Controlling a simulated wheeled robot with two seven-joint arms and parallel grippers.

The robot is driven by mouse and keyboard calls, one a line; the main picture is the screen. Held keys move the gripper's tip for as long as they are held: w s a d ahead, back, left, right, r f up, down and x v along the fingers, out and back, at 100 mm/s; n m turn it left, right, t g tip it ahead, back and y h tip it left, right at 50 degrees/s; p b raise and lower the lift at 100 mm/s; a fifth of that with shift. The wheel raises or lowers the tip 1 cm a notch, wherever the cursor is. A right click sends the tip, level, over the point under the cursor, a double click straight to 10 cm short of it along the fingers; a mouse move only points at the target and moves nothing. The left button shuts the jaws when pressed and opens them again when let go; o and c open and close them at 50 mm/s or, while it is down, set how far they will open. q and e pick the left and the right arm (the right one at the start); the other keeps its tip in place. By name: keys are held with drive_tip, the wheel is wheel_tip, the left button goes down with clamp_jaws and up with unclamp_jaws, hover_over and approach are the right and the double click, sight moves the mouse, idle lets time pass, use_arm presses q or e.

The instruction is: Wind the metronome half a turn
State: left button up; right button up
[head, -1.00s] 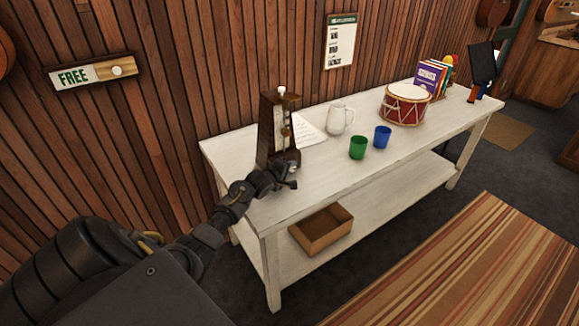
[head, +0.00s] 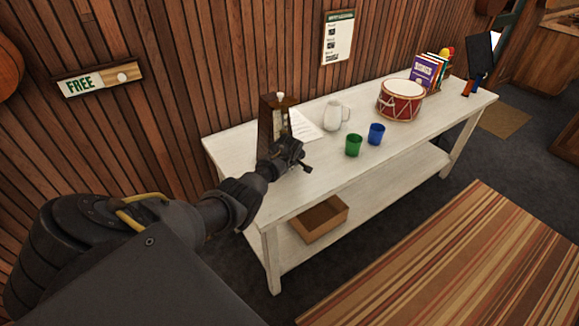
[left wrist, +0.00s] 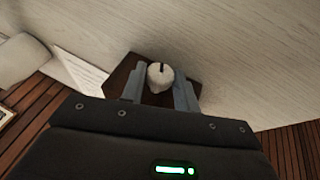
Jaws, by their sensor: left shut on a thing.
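The dark wooden metronome (head: 265,128) stands upright at the left end of the white table, with a pale knob on its top. My left gripper (head: 292,152) is in front of the metronome and hides its lower part. In the left wrist view, the gripper (left wrist: 160,88) has its fingers shut on a white round knob (left wrist: 160,73) with a dark mark. Dark wood of the metronome (left wrist: 124,75) shows around it. I cannot tell whether this is the same knob as on top. My right gripper is not in view.
Beside the metronome are a paper (head: 304,125) and a white mug (head: 333,115). A green cup (head: 353,145), a blue cup (head: 376,134) and a red drum (head: 401,102) stand further right. The wooden wall (head: 180,90) is close behind. A box (head: 318,217) is on the lower shelf.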

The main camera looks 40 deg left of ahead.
use_arm(q)
drive_tip(key=shift+w+f+g+y+b, duration=0.2)
drive_tip(key=shift+g+y+b, duration=0.1)
drive_tip(key=shift+g+b, duration=0.7)
drive_tip(key=shift+r+m+g+b, duration=0.15)
drive_tip(key=shift+m+g+b, duration=0.35)
drive_tip(key=shift+b, duration=0.45)
drive_tip(key=o, duration=0.9)
drive_tip(key=shift+o, duration=0.2)
drive_tip(key=shift+d+r+p, duration=0.15)
drive_tip(key=shift+r+p, duration=0.15)
drive_tip(key=shift+r, duration=0.15)
drive_tip(key=p+v, duration=0.1)
drive_tip(key=v, duration=0.9)
